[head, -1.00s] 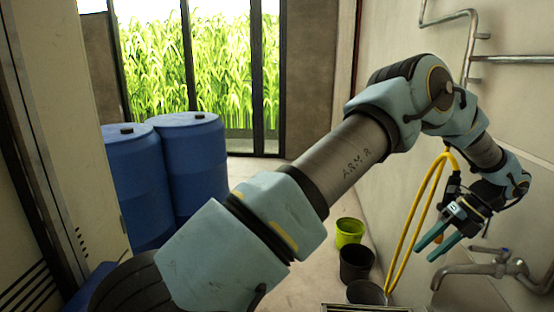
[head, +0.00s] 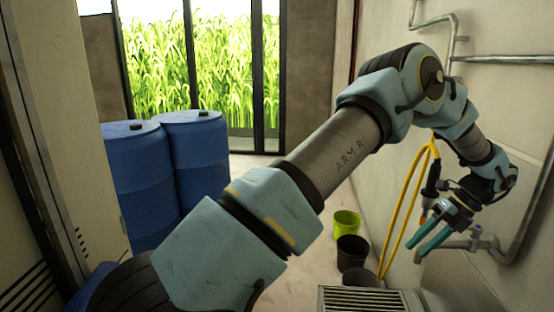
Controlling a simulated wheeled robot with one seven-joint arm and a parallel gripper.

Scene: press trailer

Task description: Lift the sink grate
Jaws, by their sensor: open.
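The sink grate (head: 362,299) shows at the bottom edge of the head view as a pale slatted panel, partly cut off by the frame. My gripper (head: 426,250) is at the right, near the wall, with its two teal fingers apart and nothing between them. The fingers point down and to the left, above and to the right of the grate in the picture. They are apart from the grate. The rest of the grate and the sink lie below the frame.
A metal tap (head: 478,243) on the right wall (head: 500,100) is close behind my gripper. A yellow hose (head: 404,205) hangs beside it. A lime bucket (head: 346,224) and dark buckets (head: 352,252) stand on the floor. Blue barrels (head: 195,150) stand at the left.

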